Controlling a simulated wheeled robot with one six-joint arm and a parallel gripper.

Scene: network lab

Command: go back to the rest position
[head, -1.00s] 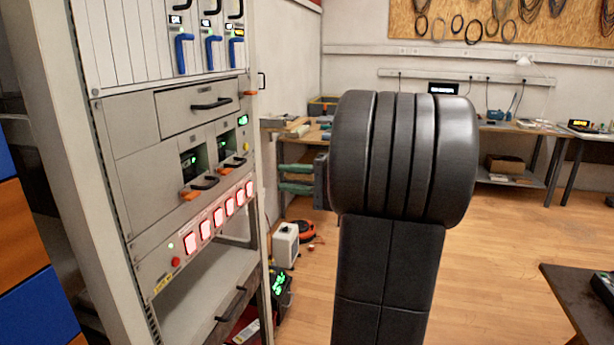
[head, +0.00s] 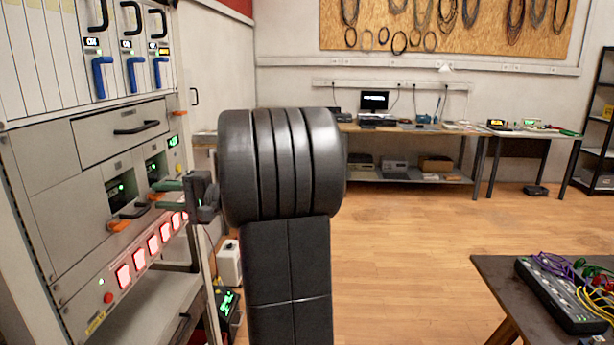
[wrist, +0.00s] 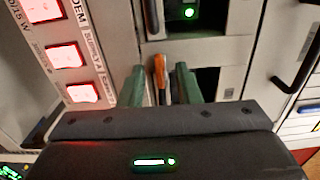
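My gripper (head: 160,195) shows in the head view at the left end of my black arm, its two green fingers apart and pointing left toward the rack (head: 45,190). In the wrist view my gripper (wrist: 160,72) has its fingers apart. An orange lever (wrist: 160,75) on the rack front shows between them in the picture, seemingly beyond the fingertips. I see nothing held. My arm hides part of the floor and back bench.
The rack has blue handles (head: 131,75), red-lit switches (head: 153,246) and a drawer (head: 120,130). A dark table (head: 495,275) with a cabled power strip (head: 560,295) stands at right front. A workbench (head: 420,130) lines the back wall. The middle floor (head: 410,245) is clear.

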